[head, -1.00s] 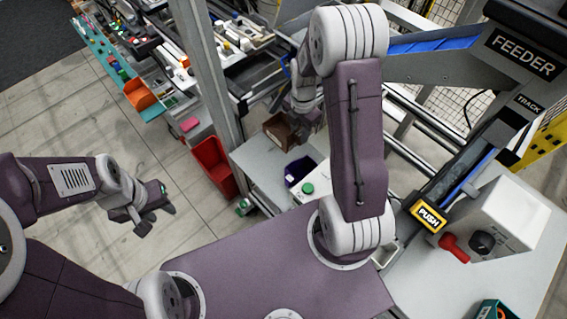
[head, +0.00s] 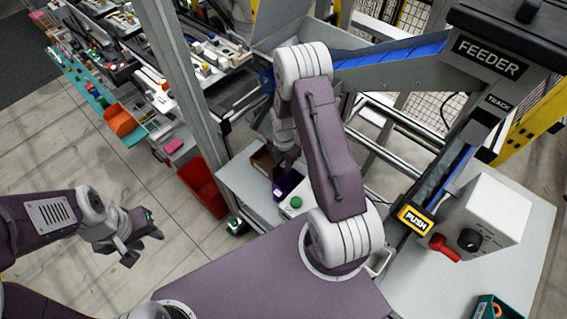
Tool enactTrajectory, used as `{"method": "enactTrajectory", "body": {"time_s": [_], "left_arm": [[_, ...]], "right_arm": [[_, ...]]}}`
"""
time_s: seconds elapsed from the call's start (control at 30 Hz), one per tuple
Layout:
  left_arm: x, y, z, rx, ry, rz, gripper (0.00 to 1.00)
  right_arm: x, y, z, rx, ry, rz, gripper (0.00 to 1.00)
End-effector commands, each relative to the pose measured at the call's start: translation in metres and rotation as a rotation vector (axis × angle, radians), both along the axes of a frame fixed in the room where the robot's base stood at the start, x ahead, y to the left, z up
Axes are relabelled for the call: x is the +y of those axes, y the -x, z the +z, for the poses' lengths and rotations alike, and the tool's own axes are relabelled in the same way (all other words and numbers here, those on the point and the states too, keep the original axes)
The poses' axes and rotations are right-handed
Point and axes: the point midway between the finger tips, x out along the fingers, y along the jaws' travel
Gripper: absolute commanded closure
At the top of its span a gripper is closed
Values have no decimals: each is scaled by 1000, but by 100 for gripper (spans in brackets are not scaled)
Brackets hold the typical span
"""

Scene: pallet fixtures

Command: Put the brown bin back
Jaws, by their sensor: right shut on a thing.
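The brown bin (head: 264,164) is at the back of the small grey table, just behind and left of a dark purple bin (head: 285,184). My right gripper (head: 282,154) is at the brown bin's right side, shut on it. My wrist hides part of the bin and the fingertips. I cannot tell whether the bin's base touches the table top. My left gripper (head: 143,248) is open and empty above the floor at the left.
The small grey table (head: 236,180) carries a green button (head: 296,202). A red bin (head: 204,187) hangs beside a grey upright post (head: 180,75). The feeder (head: 490,57) and PUSH box (head: 415,219) are at right.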

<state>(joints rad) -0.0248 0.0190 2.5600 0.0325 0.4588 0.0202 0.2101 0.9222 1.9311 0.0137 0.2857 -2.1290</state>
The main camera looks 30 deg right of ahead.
Motion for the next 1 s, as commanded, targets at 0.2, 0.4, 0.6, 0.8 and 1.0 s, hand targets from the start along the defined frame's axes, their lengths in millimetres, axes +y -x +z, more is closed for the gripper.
{"method": "enactTrajectory", "body": {"time_s": [0.2, 0.4, 0.6, 0.8, 1.0], "left_arm": [[0, 0, -3, 0, 0, 0, 64], [0, 0, -8, 0, 0, 0, 64], [0, 0, -8, 0, 0, 0, 64], [0, 0, -8, 0, 0, 0, 64], [0, 0, 5, 0, 0, 0, 64]], "right_arm": [[0, 0, -3, 0, 0, 0, 100], [0, 0, -9, 0, 0, 0, 100], [0, 0, -10, 0, 0, 0, 48], [0, 0, -10, 1, -1, 0, 48], [0, 0, 6, 1, 0, 0, 48]]}}
